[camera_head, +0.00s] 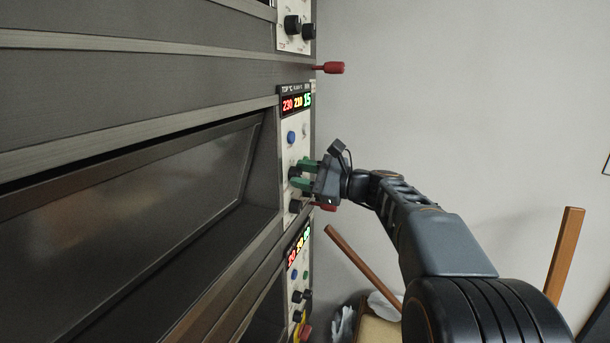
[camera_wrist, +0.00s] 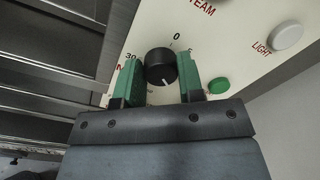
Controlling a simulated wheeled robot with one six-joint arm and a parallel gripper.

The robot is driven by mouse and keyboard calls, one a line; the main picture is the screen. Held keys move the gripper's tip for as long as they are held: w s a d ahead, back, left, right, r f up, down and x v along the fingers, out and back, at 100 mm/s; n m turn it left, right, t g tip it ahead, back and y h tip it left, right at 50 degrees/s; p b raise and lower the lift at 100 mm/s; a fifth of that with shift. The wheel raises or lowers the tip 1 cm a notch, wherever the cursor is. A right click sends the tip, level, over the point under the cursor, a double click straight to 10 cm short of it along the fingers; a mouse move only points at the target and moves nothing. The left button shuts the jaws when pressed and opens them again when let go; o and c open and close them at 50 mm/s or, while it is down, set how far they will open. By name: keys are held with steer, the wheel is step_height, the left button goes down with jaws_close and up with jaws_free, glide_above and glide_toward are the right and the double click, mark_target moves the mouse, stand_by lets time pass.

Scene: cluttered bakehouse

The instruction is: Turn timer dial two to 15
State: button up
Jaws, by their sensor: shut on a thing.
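The black timer dial (camera_wrist: 159,62) is on a pale control panel (camera_wrist: 240,63). In the wrist view its white pointer line aims downward and slightly right, away from the printed 0; 5 and 30 are also printed around it. My gripper (camera_wrist: 163,66) is shut on the dial, one green finger on each side. In the head view my gripper (camera_head: 301,174) reaches the middle oven's panel from the right and partly hides the dial. The display (camera_head: 296,103) above reads 230, 210 and a green 15.
A blue button (camera_head: 291,137) is above my gripper and another black knob (camera_head: 295,206) below it. A green button (camera_wrist: 218,86) and the white LIGHT button (camera_wrist: 287,35) are beside the dial. Wooden poles (camera_head: 363,268) lean below.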

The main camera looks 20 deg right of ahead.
steer(key=shift+f, duration=0.1)
steer(key=o, duration=0.9)
steer(key=shift+s, duration=0.1)
steer(key=b+v, duration=0.3)
steer(key=v, duration=1)
steer(key=shift+s+d+b, duration=0.2)
steer(key=shift+d+b, duration=0.05)
steer(key=shift+b, duration=0.1)
